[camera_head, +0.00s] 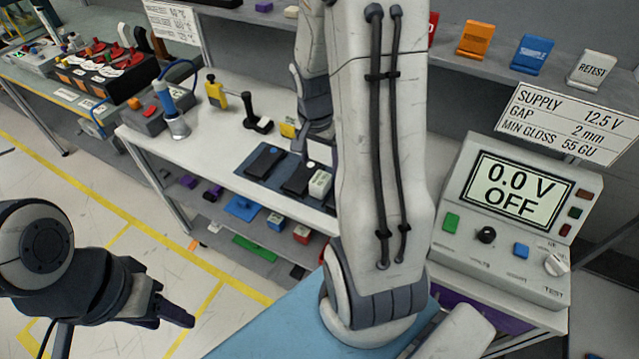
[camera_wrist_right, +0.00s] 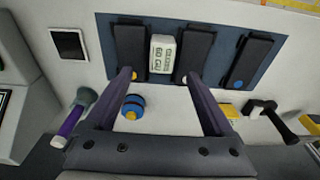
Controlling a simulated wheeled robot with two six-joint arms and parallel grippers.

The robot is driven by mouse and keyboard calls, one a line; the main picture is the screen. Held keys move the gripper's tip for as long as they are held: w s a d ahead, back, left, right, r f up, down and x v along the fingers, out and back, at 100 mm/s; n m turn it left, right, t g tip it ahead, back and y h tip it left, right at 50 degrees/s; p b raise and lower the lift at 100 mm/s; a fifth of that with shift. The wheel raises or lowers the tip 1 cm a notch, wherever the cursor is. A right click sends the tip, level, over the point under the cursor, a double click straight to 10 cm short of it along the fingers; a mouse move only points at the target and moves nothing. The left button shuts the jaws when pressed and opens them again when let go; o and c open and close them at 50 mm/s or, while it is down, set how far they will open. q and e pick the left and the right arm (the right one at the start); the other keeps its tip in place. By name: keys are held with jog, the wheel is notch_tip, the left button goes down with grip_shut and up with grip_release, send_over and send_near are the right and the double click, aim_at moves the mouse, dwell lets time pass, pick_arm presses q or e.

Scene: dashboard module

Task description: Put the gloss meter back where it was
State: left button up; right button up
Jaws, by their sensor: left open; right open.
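The gloss meter (camera_wrist_right: 162,54), a small white block with a numeric display, stands at the blue mat between two dark panels in the right wrist view. It also shows in the head view (camera_head: 320,184), partly beside my right arm. My right gripper (camera_wrist_right: 156,77) is open and empty. Its fingertips appear on either side of the meter's near end; I cannot tell the gap in depth. In the head view my right forearm hides much of the bench. My left gripper (camera_head: 178,313) is open and empty at lower left, away from the bench.
Three dark panels, including one with a blue mark (camera_wrist_right: 247,62), lie on the blue mat (camera_wrist_right: 221,58). A blue round object (camera_wrist_right: 133,106) and a black-handled tool (camera_wrist_right: 272,115) are near the right gripper. A supply box (camera_head: 515,215) reading 0.0 V OFF stands at right.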

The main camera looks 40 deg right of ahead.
aim_at(320, 179)
jog(key=f, duration=0.5)
jog(key=d+f, duration=0.1)
jog(key=f, duration=0.2)
jog(key=shift+w+f, duration=0.25)
jog(key=shift+w, duration=0.1)
jog(key=shift+a, duration=0.1)
grip_shut()
